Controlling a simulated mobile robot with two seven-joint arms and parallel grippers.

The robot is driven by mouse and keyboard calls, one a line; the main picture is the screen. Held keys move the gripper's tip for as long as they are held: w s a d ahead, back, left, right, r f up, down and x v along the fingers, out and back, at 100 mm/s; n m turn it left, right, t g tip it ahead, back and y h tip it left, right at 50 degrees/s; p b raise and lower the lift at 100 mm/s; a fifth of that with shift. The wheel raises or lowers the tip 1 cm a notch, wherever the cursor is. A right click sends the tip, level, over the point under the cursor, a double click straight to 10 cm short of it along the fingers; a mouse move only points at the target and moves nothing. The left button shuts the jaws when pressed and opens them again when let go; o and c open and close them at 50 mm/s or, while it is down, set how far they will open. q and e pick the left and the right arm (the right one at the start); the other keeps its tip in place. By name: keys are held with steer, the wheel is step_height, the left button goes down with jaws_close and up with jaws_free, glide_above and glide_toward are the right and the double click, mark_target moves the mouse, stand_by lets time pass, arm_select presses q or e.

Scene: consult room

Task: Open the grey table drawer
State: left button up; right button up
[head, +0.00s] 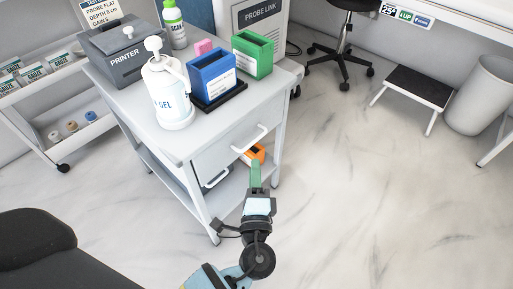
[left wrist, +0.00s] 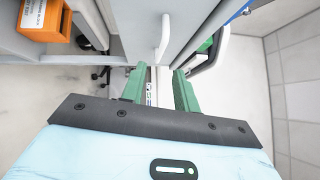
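The grey table (head: 180,143) is a small cart with a drawer (head: 212,154) under its top, and the drawer front looks flush with the body. Its white bar handle (head: 250,142) also shows in the left wrist view (left wrist: 162,38). My left gripper (head: 256,168) has green fingers and is in front of the drawer, just below the handle in the head view. In the left wrist view the two fingers (left wrist: 160,85) are apart with nothing between them, and the handle lies beyond their tips, between their lines. My right gripper is in neither view.
The table top carries a gel bottle (head: 167,95), a printer (head: 124,58), a blue box (head: 212,78) and a green box (head: 253,55). An orange item (head: 256,153) lies on the lower shelf. A black padded seat (head: 35,245) is at lower left.

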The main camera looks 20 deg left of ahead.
arm_select(q)
steer(key=x, duration=0.7)
steer(key=shift+w+a+b, duration=0.2)
steer(key=shift+w+b, duration=0.15)
steer(key=shift+b, duration=0.05)
jaws_close()
